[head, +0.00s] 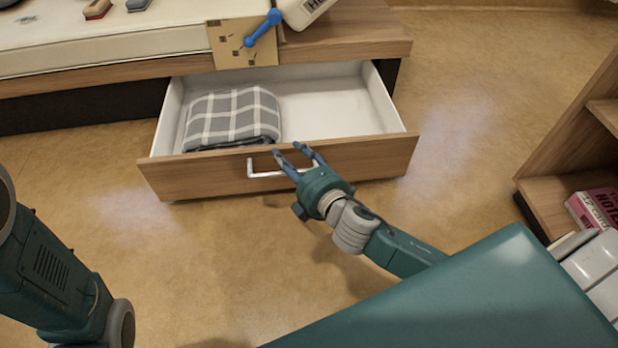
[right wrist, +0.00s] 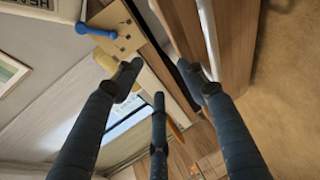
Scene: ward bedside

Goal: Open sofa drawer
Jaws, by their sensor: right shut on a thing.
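The sofa drawer (head: 375,158) stands pulled well out, with a wooden front and white inner walls. A folded grey checked cloth (head: 232,118) lies in its left part; the right part is bare. The drawer has a pale bar handle (head: 262,174) on its front. My right gripper (head: 289,151) is at the handle, its fingers over the right part of the bar, shut on it. In the right wrist view the dark fingers (right wrist: 165,85) show in front of the wooden furniture. My left arm shows at the lower left of the head view, but its gripper is out of frame.
The sofa (head: 110,62) has a cream cushion and wooden base. A board with a blue bone-shaped thing (head: 262,28) and a white bottle (head: 303,10) are on its top. Floor before the drawer is clear.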

